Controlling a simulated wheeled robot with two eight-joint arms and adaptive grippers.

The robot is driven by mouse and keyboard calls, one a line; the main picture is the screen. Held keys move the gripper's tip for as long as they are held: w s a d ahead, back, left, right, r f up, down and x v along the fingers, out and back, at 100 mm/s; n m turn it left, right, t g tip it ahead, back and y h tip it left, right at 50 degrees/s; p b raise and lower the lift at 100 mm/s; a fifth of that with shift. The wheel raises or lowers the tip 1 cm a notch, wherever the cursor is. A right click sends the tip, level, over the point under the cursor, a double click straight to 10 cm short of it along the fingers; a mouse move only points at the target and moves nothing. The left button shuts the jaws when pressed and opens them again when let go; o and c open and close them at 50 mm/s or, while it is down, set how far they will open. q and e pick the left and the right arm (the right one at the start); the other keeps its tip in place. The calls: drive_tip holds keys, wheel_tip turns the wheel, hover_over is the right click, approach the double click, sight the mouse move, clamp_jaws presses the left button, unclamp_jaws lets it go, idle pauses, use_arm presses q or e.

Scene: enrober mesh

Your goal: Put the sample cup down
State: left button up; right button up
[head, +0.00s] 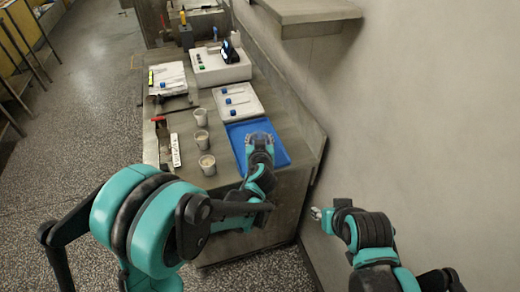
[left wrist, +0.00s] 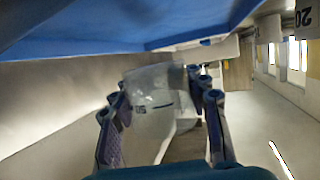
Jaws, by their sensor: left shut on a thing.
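The sample cup (left wrist: 150,105) is pale and translucent with a dark mark on its side. In the left wrist view it sits between the two fingers of my left gripper (left wrist: 165,115), which is shut on it. In the head view my left gripper (head: 260,140) is over the blue tray (head: 282,156), and its hand hides the cup. The tray's blue surface also fills the top of the left wrist view (left wrist: 120,25). I cannot tell whether the cup touches the tray. My right gripper (head: 317,213) is off the bench near the wall; its finger opening is unclear.
Three filled cups, a far one (head: 200,116), a middle one (head: 201,139) and a near one (head: 207,164), stand in a row left of the tray. A white board (head: 244,106) with blue-ended items and a white device (head: 222,70) lie behind. The wall (head: 400,110) bounds the right.

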use_arm(q)
drive_tip(key=shift+w+d+f, duration=0.15)
drive_tip(key=shift+w+f, duration=0.05)
drive_tip(key=shift+f, duration=0.3)
drive_tip(key=shift+f+b, duration=1.1)
drive_tip(key=shift+f, duration=0.55)
drive_tip(key=shift+c, duration=0.2)
drive_tip(key=shift+f, duration=0.2)
drive_tip(key=o, duration=1.3)
drive_tip(key=shift+o, duration=0.2)
drive_tip(key=shift+r, duration=0.1)
